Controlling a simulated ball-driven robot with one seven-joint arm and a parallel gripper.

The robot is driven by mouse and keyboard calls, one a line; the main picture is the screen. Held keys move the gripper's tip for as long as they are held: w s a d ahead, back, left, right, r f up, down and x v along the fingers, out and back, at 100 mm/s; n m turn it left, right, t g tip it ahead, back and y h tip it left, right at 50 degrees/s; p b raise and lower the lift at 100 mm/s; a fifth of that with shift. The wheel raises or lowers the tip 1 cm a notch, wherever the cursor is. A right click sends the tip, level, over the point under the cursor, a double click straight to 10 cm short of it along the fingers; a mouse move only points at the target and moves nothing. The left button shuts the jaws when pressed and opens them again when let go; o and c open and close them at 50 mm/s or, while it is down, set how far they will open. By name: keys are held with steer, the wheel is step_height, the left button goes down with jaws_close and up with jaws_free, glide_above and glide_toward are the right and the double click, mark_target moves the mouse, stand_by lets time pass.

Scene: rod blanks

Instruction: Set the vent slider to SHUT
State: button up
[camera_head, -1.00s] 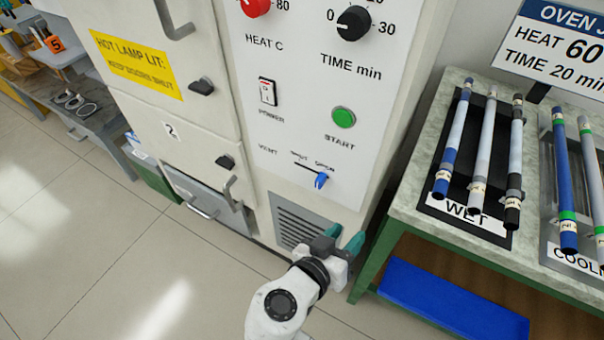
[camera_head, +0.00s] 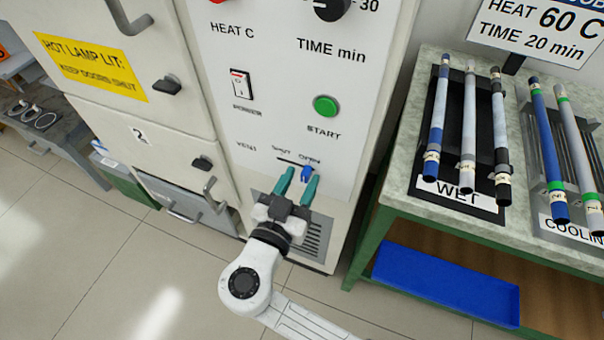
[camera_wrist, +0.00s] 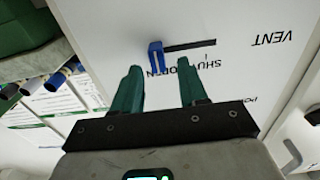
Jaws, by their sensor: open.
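The vent slider is a blue knob (camera_head: 306,173) on a short dark slot in the white panel, below the START button. The knob is at the slot's right end, by the word OPEN; SHUT is printed at the left end. In the wrist view, which is upside down, the knob (camera_wrist: 156,57) is at the left end of the slot (camera_wrist: 192,45). My gripper (camera_head: 301,177) is open with two green fingers pointing at the panel. In the wrist view my gripper's fingertips (camera_wrist: 160,67) lie either side of the knob's line. I cannot tell whether they touch it.
The POWER switch (camera_head: 240,85) and green START button (camera_head: 325,106) are above the slider. A vent grille (camera_head: 318,238) is below. To the right, a bench (camera_head: 408,187) carries rods on a WET tray (camera_head: 427,190) and a COOLING rack. Floor to the left is clear.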

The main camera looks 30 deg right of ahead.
steer(key=shift+x, duration=0.75)
steer(key=shift+c, duration=0.2)
jaws_close()
